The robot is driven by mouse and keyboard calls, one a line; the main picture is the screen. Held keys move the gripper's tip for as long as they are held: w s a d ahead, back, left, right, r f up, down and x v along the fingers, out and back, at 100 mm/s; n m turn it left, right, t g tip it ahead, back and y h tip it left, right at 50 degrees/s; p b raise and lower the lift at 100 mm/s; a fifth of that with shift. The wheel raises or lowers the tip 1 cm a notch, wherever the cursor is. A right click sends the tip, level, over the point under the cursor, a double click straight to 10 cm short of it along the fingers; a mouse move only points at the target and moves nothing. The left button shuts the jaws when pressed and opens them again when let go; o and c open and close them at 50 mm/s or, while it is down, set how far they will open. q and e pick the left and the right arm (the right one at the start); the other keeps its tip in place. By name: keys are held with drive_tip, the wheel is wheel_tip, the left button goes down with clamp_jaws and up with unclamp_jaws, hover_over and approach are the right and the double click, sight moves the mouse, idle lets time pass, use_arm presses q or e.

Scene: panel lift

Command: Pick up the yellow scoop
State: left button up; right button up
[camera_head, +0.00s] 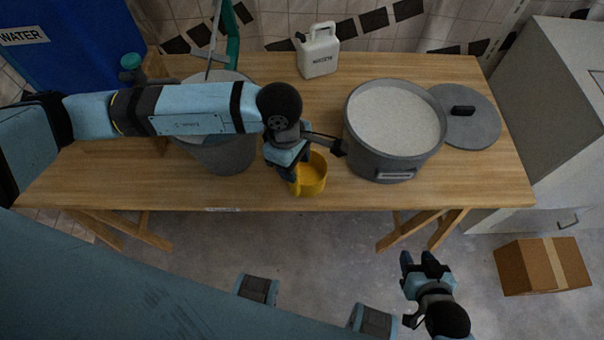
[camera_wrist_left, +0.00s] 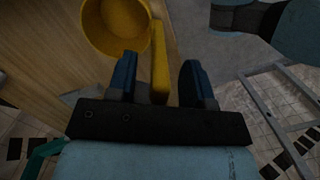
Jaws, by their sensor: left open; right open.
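The yellow scoop (camera_head: 313,174) sits on the wooden table near its front edge, left of the large grey pot. My left gripper (camera_head: 290,172) is over the scoop's left side in the head view. In the left wrist view, the scoop (camera_wrist_left: 113,24) shows its round cup at the top and its handle pointing down between the two open fingers of my left gripper (camera_wrist_left: 158,82). The fingers stand apart from the handle, with a gap on each side. My right gripper (camera_head: 427,262) is open and empty, in front of the table over the floor.
A grey pot (camera_head: 350,136) full of white powder stands right of the scoop, with a lid (camera_head: 481,127) beside it. A grey bucket (camera_head: 228,156) is partly under my left arm. A white jug (camera_head: 318,52) stands at the back. A cardboard box (camera_head: 541,266) is on the floor.

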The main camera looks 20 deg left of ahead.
use_arm(q)
drive_tip(key=shift+f, duration=0.4)
clamp_jaws()
drive_tip(key=shift+r, duration=0.2)
